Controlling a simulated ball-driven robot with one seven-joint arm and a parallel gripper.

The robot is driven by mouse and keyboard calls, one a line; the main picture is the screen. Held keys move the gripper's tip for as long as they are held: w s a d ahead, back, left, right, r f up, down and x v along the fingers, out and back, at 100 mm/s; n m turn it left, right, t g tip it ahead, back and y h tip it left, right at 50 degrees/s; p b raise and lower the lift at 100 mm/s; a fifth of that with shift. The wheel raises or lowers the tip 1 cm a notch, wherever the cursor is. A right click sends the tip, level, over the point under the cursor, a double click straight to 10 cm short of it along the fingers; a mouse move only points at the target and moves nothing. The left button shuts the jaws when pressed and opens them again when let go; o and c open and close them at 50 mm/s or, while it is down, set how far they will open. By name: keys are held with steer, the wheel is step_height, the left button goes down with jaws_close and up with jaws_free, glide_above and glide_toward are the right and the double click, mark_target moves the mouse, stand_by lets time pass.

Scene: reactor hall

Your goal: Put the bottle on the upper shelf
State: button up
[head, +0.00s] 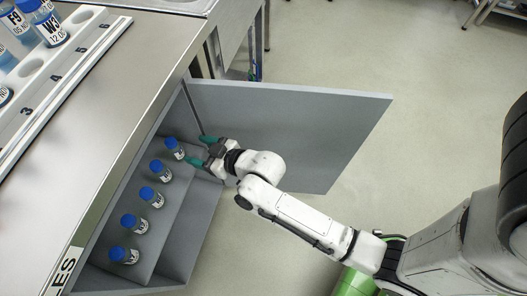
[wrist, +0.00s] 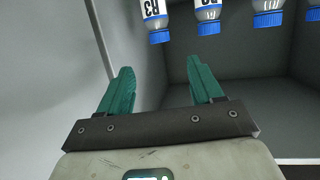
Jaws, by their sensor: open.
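Several small bottles with blue caps and white labels stand in a row inside the open grey cabinet (head: 205,225). The far-end bottle (head: 174,148) is nearest my gripper (head: 201,151), which is just to its right with a gap between them. My gripper also shows in the wrist view (wrist: 160,66); its two green fingers are apart with nothing between them. In the wrist view the bottles appear upside down along the top edge, cut off by the frame. The leftmost bottle (wrist: 156,20) lies ahead of the space between the fingers. I cannot tell which bottle is meant.
The cabinet door (head: 300,125) stands open behind my gripper and arm. The floor (head: 410,60) beyond the door is clear.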

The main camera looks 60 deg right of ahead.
steer(key=s+d+m+g+h, duration=0.1)
steer(key=s+d+g, duration=0.2)
steer(key=s, duration=1)
steer(key=s+d+f+m+g+h, duration=0.1)
steer(key=s+d+g, duration=0.2)
steer(key=s+g, duration=0.7)
steer(key=s, duration=0.3)
steer(key=shift+f, duration=0.2)
steer(key=shift+s, duration=0.1)
